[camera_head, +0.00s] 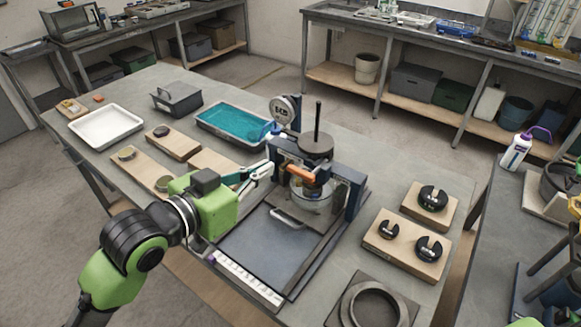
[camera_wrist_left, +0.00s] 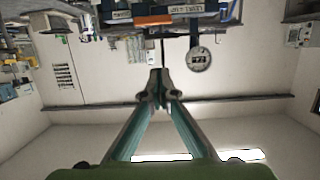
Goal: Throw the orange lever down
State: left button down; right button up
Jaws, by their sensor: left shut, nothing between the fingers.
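The orange lever (camera_head: 302,173) sits on the front of a dark blue test rig (camera_head: 354,197) in the middle of the table. Its orange part lies roughly level, above a round clear vessel (camera_head: 312,195). In the left wrist view the orange part (camera_wrist_left: 153,19) shows near the top edge. My left gripper (camera_head: 266,170) comes in from the left, with its fingertips just left of the lever and seemingly apart from it. Its fingertips (camera_wrist_left: 157,88) are together and empty. My right gripper is in neither view.
A dial gauge (camera_head: 283,109) and a round weight with an upright rod (camera_head: 316,146) stand at the rig's top. A teal tray (camera_head: 205,118) is behind my left gripper. Wooden boards with black slotted weights (camera_head: 407,262) lie at right, and a ring (camera_head: 374,306) in front.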

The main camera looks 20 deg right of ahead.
pick_arm(q)
jog(key=shift+w+d, duration=0.1)
jog(key=p, duration=0.3)
send_over(291, 168)
jog(key=s, duration=0.2)
notch_tip(291, 168, down, 2)
jog(key=f, duration=0.1)
jog(key=shift+a+f, duration=0.15)
jog(key=shift+f, duration=0.4)
jog(key=shift+a+f, duration=0.15)
jog(key=shift+f, duration=0.4)
jog(key=shift+f+p, duration=0.3)
jog(key=shift+f, duration=0.35)
